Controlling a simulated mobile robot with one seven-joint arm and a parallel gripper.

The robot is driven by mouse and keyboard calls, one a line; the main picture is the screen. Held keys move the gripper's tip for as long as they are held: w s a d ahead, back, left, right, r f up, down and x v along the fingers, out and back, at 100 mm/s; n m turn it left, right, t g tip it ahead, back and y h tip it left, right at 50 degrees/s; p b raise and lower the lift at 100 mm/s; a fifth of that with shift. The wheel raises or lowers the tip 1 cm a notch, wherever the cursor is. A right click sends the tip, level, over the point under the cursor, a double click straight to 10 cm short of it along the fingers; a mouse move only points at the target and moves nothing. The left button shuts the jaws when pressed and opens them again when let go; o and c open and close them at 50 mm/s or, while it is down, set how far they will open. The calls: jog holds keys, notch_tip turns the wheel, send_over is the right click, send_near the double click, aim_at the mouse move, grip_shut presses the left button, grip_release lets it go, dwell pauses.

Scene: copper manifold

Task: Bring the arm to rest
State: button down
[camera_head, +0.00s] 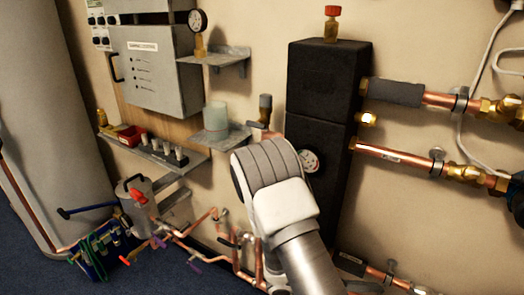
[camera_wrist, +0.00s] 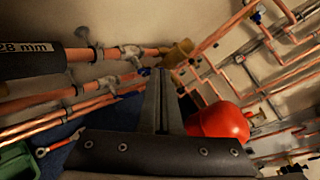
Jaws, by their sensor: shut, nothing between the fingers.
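My arm (camera_head: 280,195), white and grey, reaches up from the bottom middle of the head view, in front of the wall with the copper pipework. My gripper itself cannot be made out there. In the wrist view my gripper (camera_wrist: 162,85) points away from the camera, its two fingers together with nothing between them. Copper pipes (camera_wrist: 85,105) run on the left of the fingers and more pipes (camera_wrist: 280,75) on the right. A red rounded object (camera_wrist: 218,122) shows just right of the fingers; I cannot tell its distance from them.
A black insulated block (camera_head: 325,85) with a gauge stands behind my arm. A grey control box (camera_head: 155,70), shelves (camera_head: 155,150) and a large grey cylinder (camera_head: 35,110) are to the left. A blue tool holder (camera_head: 98,255) stands low left. In the wrist view a red-handled tool (camera_wrist: 60,143) lies lower left.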

jog(key=s+a+r+m+t+y, duration=0.2)
jog(key=s+a+r+m+y, duration=0.25)
jog(key=r+m, duration=0.4)
jog(key=s+a+r+m+t+y, duration=0.1)
jog(key=s+a+r+m+y, duration=0.2)
jog(key=r+m+y, duration=0.45)
jog(key=s+a+r+m+t+y, duration=0.2)
jog(key=s+a+r+m+y, duration=0.15)
jog(key=r+m, duration=0.6)
notch_tip(320, 180, up, 20)
jog(key=a+p, duration=0.1)
jog(key=p, duration=1.8)
jog(key=shift+s+r, duration=0.15)
jog(key=shift+s, duration=0.15)
